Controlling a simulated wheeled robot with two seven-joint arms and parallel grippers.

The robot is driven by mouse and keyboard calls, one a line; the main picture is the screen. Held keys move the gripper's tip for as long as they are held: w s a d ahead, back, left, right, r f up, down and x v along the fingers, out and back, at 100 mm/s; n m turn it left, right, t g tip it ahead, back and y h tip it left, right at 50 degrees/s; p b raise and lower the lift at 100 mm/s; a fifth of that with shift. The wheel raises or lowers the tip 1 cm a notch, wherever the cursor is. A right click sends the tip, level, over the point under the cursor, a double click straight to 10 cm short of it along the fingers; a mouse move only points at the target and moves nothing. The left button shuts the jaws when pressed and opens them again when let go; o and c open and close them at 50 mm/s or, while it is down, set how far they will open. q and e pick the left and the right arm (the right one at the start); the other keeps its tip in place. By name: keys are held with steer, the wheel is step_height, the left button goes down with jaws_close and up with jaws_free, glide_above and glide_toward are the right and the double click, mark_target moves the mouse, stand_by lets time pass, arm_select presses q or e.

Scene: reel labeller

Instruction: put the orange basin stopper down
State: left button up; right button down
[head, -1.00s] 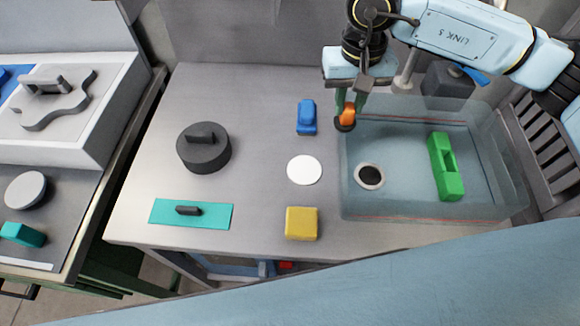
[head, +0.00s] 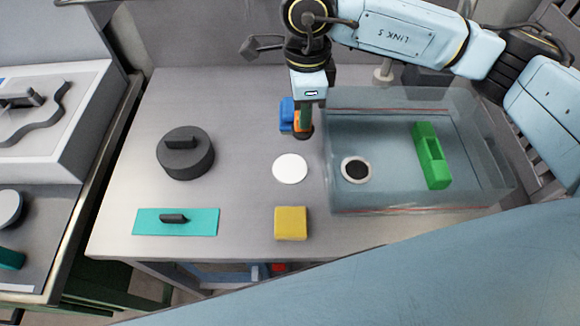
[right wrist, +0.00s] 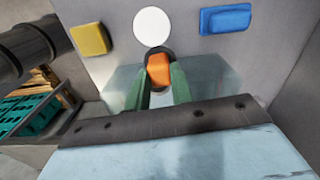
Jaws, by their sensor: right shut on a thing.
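The orange basin stopper (head: 306,129), with an orange grip on a dark round base, is held between the green fingers of my right gripper (head: 304,117). In the head view it hangs by the left wall of the clear basin, right of the blue block and above right of the white disc. In the right wrist view the orange grip (right wrist: 159,70) sits between the two fingertips, with the dark base behind it. I cannot tell whether the base touches the counter. The basin (head: 400,195) has a dark drain hole with a pale ring (head: 357,170) in its floor. My left gripper is not in view.
A white disc (head: 290,168) lies on the counter, with a yellow block (head: 291,223) below it and a blue block (head: 287,113) above. A green block (head: 431,156) is in the basin. A dark round lidded thing (head: 186,155) and a teal plate (head: 148,222) are left. Counter between is clear.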

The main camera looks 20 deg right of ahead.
steer(key=m, duration=0.2)
steer(key=a+m, duration=0.1)
steer(key=m, duration=0.2)
steer(key=shift+s+a+f+m, duration=0.15)
steer(key=shift+s+a+m, duration=0.05)
steer(key=shift+a+m, duration=0.1)
steer(key=a+m, duration=0.1)
steer(key=m, duration=0.3)
glide_above(290, 168)
step_height(290, 168, down, 10)
steer(key=shift+f+b, duration=0.1)
steer(key=shift+b, duration=0.3)
steer(key=shift+f, duration=0.2)
steer(key=c, duration=1.2)
jaws_free()
steer(key=shift+r, duration=0.1)
steer(key=shift+r, duration=0.15)
